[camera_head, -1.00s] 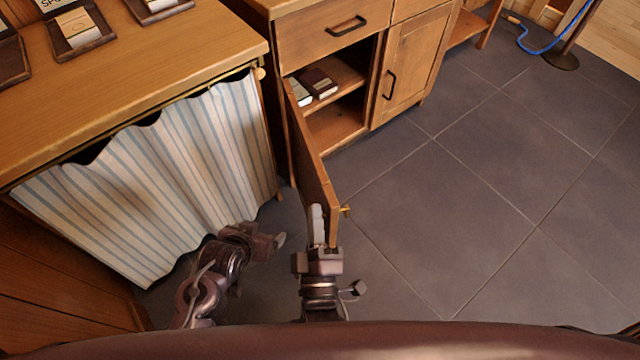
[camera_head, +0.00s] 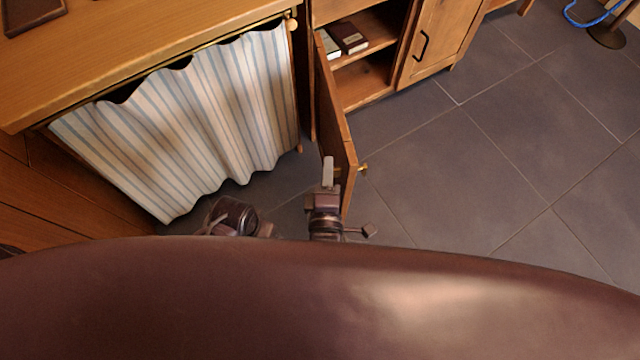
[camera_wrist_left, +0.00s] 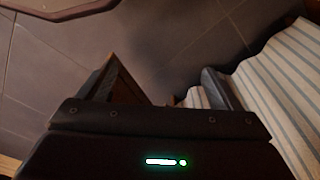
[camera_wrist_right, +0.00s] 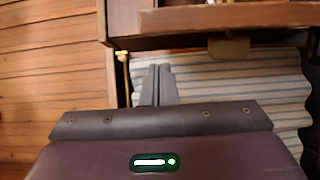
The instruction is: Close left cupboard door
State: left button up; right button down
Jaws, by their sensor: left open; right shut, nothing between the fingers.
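The left cupboard door (camera_head: 337,135) stands open, swung out from the cabinet and seen nearly edge-on in the head view. A brass fitting (camera_head: 362,168) sticks out on its right side near the free end. My right gripper (camera_head: 328,162) is shut and empty, close along the door's left face near the free end; I cannot tell if it touches. Its closed fingers also show in the right wrist view (camera_wrist_right: 158,82). My left gripper's fingers are apart and empty in the left wrist view (camera_wrist_left: 160,85); in the head view my body hides them.
The right cupboard door (camera_head: 437,38) is shut. A striped curtain (camera_head: 190,120) hangs under a wooden counter (camera_head: 140,50) on the left. The tiled floor (camera_head: 500,150) right of the open door is clear.

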jog(key=shift+w+d+r, duration=0.1)
jog(key=shift+w+d, duration=0.05)
jog(key=shift+d, duration=0.45)
jog(key=shift+w+d, duration=0.15)
jog(key=shift+d, duration=0.45)
